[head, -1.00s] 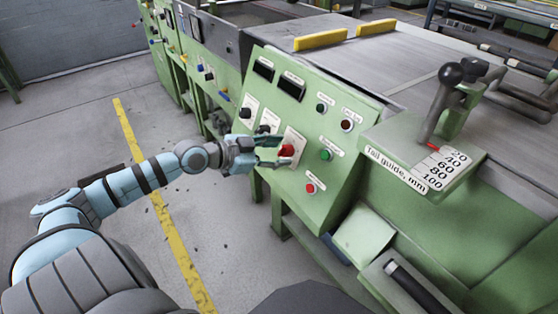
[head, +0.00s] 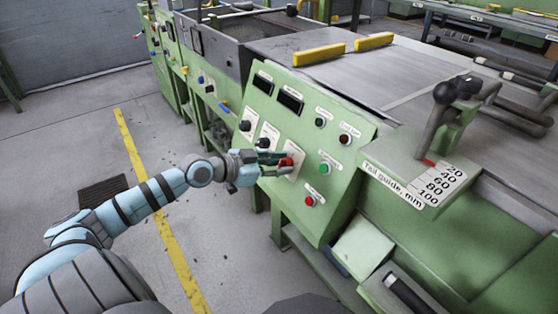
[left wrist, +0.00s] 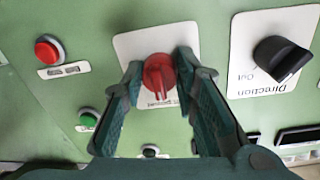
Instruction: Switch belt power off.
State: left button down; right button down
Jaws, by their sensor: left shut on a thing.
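A red rotary knob (left wrist: 158,76) sits on a white label plate on the sloped green control panel (head: 313,230). In the left wrist view it lies between the two fingertips of my left gripper (left wrist: 160,68), which is shut on it. The plate's label is partly hidden by the fingers. In the head view the red knob (head: 286,161) shows between the fingers of my left gripper (head: 290,163). My right gripper is not in view.
A black Direction knob (left wrist: 283,58) is beside the red knob. A green button (head: 324,169) and a red button (head: 309,201) are on the panel's right. The tail guide lever (head: 436,115) stands farther right. Open floor lies left of the panel.

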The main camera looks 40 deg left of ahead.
pick_arm(q)
jog(key=c, duration=1.3)
grip_release()
jog(key=shift+r, duration=0.1)
notch_tip(320, 180, up, 10)
jog(key=shift+f, duration=0.1)
